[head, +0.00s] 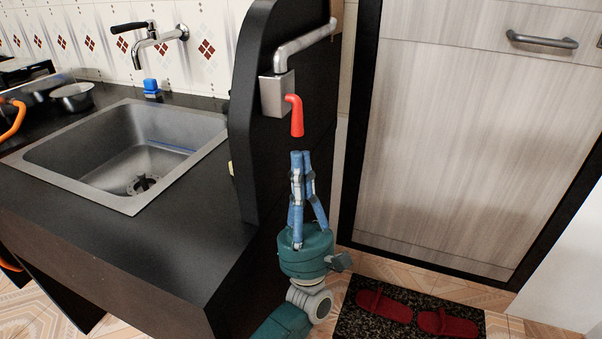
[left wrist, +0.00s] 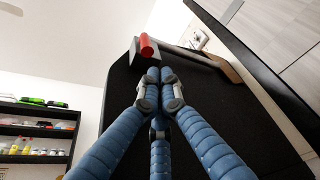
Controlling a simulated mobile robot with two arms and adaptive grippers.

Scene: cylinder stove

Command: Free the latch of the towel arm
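The latch is a red curved lever (head: 295,115) on a grey metal bracket (head: 272,95), fixed to the black side panel of the counter; its free end points down. The towel arm (head: 306,42) is a grey bent bar running from the bracket up to the right. My left gripper (head: 301,154) has its blue fingers together, pointing up, just below the latch's lower end and apparently empty. In the left wrist view, the red latch (left wrist: 149,46) lies just beyond the fingertips (left wrist: 160,74); I cannot tell whether they touch. My right gripper is not in view.
The black panel (head: 262,165) stands close beside my left gripper. A steel sink (head: 130,150) with a tap lies to the left. A pale cabinet (head: 460,130) stands to the right. Red slippers (head: 383,305) lie on a dark mat (head: 350,325) on the floor.

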